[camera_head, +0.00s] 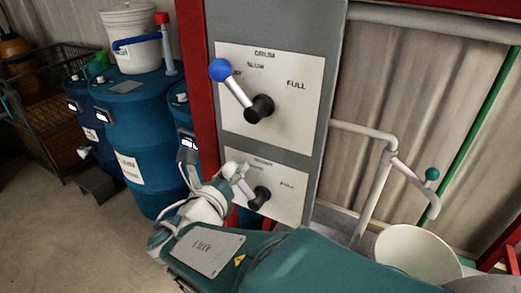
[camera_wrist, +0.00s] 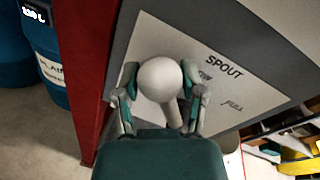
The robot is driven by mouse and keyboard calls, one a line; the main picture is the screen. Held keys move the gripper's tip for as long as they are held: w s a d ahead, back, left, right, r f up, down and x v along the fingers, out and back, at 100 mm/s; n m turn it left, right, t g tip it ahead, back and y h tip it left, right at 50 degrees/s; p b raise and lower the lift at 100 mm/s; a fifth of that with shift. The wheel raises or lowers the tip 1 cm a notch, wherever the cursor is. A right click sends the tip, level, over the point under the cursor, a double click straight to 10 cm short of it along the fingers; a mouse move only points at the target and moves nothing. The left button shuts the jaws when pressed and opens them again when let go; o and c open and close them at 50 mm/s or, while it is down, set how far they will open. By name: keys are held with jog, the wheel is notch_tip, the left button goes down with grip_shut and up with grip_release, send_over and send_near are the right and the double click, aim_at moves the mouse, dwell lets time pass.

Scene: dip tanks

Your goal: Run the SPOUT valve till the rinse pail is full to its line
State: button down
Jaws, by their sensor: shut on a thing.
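The SPOUT valve plate (camera_wrist: 222,88) is white with dark lettering and sits low on the grey panel. Its lever (camera_wrist: 172,112) ends in a white ball knob (camera_wrist: 160,78). My gripper (camera_wrist: 160,72) is shut on this knob, one finger on each side. In the head view, the black hub (camera_head: 259,197) shows and the lever points up-left from it, away from the FULL mark; my gripper (camera_head: 237,178) partly hides the lever. The pale rinse pail (camera_head: 418,252) stands at lower right under the pipe spout (camera_head: 434,208). Its line and water level cannot be made out.
Above is another valve plate (camera_head: 285,115) with a blue-knobbed lever (camera_head: 221,70) pointing up-left. A green knob (camera_head: 432,174) sits near the spout. Blue drums (camera_head: 140,130), a white bucket (camera_head: 131,30) and a wire crate (camera_head: 40,110) stand left. A red post (camera_head: 194,80) borders the panel.

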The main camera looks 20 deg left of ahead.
jog(key=shift+a+f+n, duration=0.2)
jog(key=shift+a+n, duration=0.15)
jog(key=shift+n, duration=0.25)
jog(key=shift+f, duration=0.1)
jog(key=shift+c, duration=1.8)
grip_release()
jog(key=shift+o, duration=0.9)
jog(key=shift+w+a, duration=0.1)
jog(key=shift+a, duration=0.15)
jog(key=shift+s+d, duration=0.2)
jog(key=s+r, duration=0.1)
jog(key=s, duration=1)
jog(key=shift+s, duration=0.25)
